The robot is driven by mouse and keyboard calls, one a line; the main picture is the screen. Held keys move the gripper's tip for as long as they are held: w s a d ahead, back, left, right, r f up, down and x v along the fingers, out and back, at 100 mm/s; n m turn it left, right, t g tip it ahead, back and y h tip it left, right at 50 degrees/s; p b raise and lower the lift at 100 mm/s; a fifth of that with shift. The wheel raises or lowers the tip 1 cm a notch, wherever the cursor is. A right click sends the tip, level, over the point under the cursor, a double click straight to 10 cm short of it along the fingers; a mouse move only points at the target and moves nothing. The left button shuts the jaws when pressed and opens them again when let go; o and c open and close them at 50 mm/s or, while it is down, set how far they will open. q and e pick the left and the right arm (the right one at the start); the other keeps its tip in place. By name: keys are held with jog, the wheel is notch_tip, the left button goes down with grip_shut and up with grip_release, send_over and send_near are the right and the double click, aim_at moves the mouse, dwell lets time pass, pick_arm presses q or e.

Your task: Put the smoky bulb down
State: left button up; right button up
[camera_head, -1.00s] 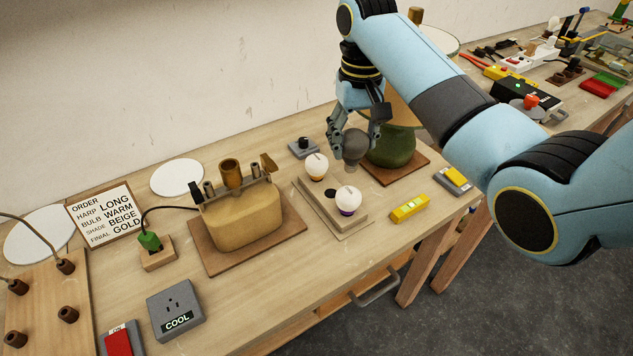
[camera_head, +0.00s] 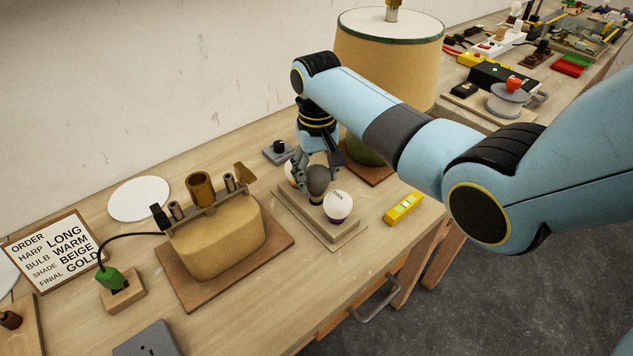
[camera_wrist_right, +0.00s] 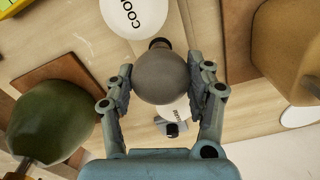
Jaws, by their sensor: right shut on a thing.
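The smoky bulb (camera_head: 318,180) is a dark grey globe, held by my right gripper (camera_head: 319,186). In the right wrist view the bulb (camera_wrist_right: 161,76) sits between the two fingers, its dark base pointing away from the gripper. It hangs over or at the stepped wooden bulb holder (camera_head: 335,238); I cannot tell whether it touches. A white bulb marked COOL (camera_head: 338,206) stands in the holder just to its right. Another white bulb (camera_head: 291,173) is mostly hidden behind the gripper; it shows partly below the smoky bulb in the wrist view (camera_wrist_right: 180,110). My left gripper is out of view.
A tan lamp base (camera_head: 215,250) stands on a brown board to the left. A large lamp with a beige shade (camera_head: 385,65) and green body stands close behind my right arm. A yellow level (camera_head: 403,208) lies right of the holder, near the table's front edge.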

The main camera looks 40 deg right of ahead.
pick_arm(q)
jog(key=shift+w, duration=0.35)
pick_arm(e)
jog(key=shift+f, duration=1.1)
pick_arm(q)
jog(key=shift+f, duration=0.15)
pick_arm(e)
jog(key=shift+f, duration=0.15)
jog(key=o, duration=1.4)
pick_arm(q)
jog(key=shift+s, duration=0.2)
pick_arm(e)
jog(key=shift+r, duration=0.4)
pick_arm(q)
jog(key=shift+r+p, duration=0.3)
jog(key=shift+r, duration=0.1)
pick_arm(e)
notch_tip(320, 180, up, 12)
jog(key=shift+f, duration=0.2)
jog(key=shift+s+f, duration=0.1)
